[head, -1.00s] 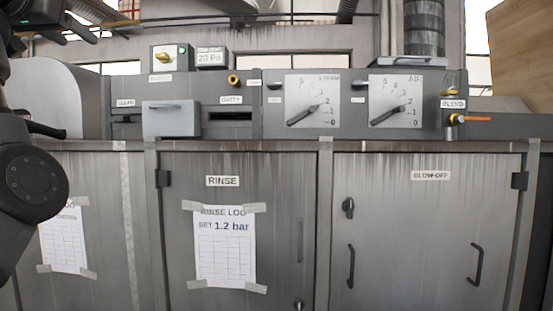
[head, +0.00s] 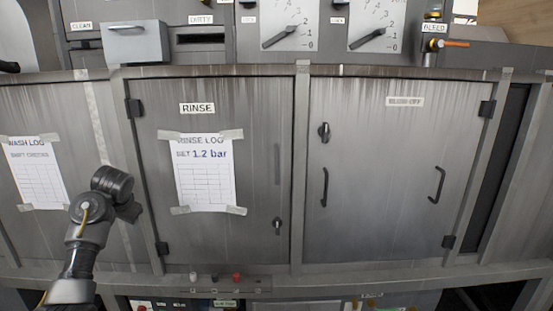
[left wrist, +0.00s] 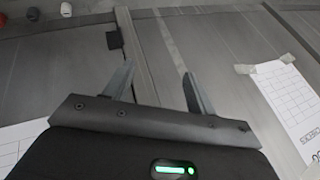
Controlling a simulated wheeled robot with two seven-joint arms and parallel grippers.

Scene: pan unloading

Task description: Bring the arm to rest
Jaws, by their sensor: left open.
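My left arm (head: 85,212) comes in at the lower left of the head view, in front of the cabinet between the wash log and rinse log sheets. Its gripper is largely hidden there behind the wrist. In the left wrist view my left gripper (left wrist: 158,75) is open, with two grey fingers apart and nothing between them. Grey cabinet panels show beyond the fingers. I cannot tell the exact gap to them. My right gripper is in neither view.
The rinse door (head: 260,130) carries a rinse log sheet (head: 205,175). The blow-off door (head: 390,150) has black handles. A wash log sheet (head: 35,175) hangs at left. Small knobs (head: 236,277) sit on the lower ledge. The space before the right-hand doors looks clear.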

